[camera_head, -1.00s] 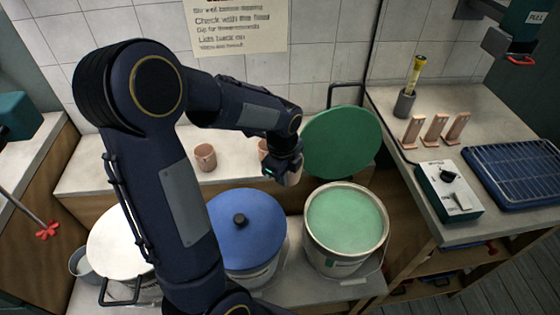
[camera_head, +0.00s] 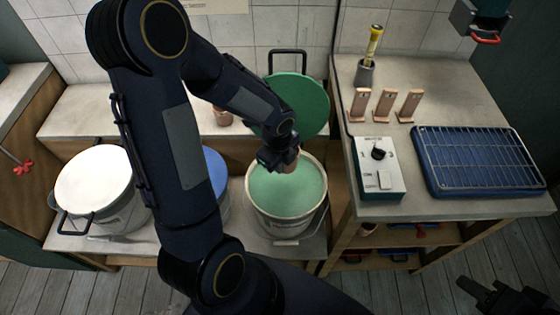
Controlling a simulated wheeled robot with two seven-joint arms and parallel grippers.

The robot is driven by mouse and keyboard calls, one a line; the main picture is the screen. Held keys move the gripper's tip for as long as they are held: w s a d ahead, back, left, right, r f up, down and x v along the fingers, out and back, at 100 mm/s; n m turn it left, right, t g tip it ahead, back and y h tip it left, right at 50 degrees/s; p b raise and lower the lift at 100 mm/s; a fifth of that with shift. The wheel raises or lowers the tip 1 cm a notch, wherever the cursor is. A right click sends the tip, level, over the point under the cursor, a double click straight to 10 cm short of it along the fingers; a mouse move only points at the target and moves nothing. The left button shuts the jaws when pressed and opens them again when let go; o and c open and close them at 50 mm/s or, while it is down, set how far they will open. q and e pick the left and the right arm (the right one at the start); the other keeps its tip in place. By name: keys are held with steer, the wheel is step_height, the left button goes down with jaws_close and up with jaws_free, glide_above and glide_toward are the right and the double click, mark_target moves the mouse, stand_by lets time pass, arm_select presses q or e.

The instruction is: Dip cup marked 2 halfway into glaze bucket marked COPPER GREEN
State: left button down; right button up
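My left gripper (camera_head: 277,156) is above the open bucket of green glaze (camera_head: 286,194). It is shut on a small terracotta cup (camera_head: 291,165), mostly hidden by the gripper; no number on it is legible. The cup appears over the glaze near the bucket's back rim; whether it touches the glaze is unclear. The bucket's label cannot be read. My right gripper (camera_head: 488,296) is at the bottom right, dark and away from everything; its finger opening is unclear.
A green lid (camera_head: 303,103) leans behind the bucket. A blue-lidded bucket (camera_head: 214,172) and a white-lidded bucket (camera_head: 95,177) stand left. Another terracotta cup (camera_head: 222,116) is on the back ledge. The right counter holds a switch box (camera_head: 378,169) and a blue rack tray (camera_head: 476,162).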

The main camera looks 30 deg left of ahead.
arm_select(q)
step_height(320, 180, down, 9)
steer(key=b, duration=0.7)
steer(key=shift+f+b, duration=0.15)
steer(key=shift+b, duration=0.15)
steer(key=shift+f, duration=0.15)
step_height(320, 180, down, 5)
steer(key=b, duration=0.4)
stand_by(3.4)
step_height(320, 180, up, 7)
steer(key=p, duration=0.6)
stand_by(1.5)
